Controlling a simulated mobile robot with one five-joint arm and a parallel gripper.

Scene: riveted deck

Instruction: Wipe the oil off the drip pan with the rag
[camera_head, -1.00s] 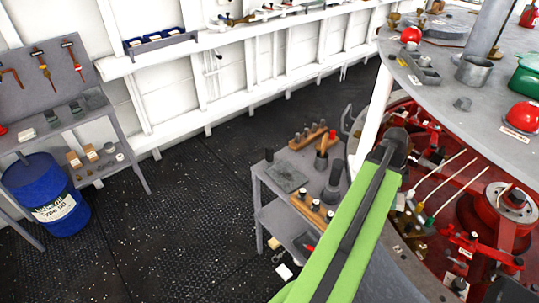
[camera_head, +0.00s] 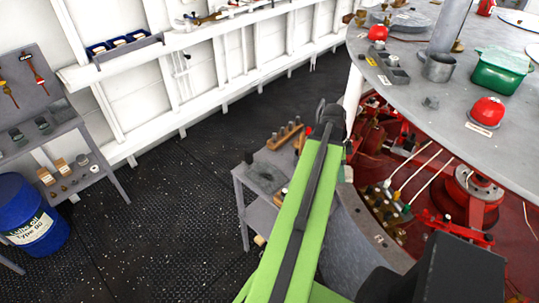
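I cannot pick out a rag or oil with certainty. A round, shallow grey pan-like thing (camera_head: 405,20) lies at the far edge of the grey round table (camera_head: 400,95); I cannot tell if it is the drip pan. A flat dark grey piece (camera_head: 264,177) lies on the small cart (camera_head: 240,185), partly hidden by my arm. My green arm (camera_head: 312,190) reaches up from the bottom middle, its dark end joint in front of the cart and table edge. My gripper is not visible.
A green container (camera_head: 501,70), a red dome (camera_head: 487,111) and a grey cup (camera_head: 438,67) stand on the round table. Red machinery (camera_head: 470,195) fills the space below it. A blue drum (camera_head: 30,222) and a shelf bench (camera_head: 75,150) stand left. Dark floor (camera_head: 160,220) between is clear.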

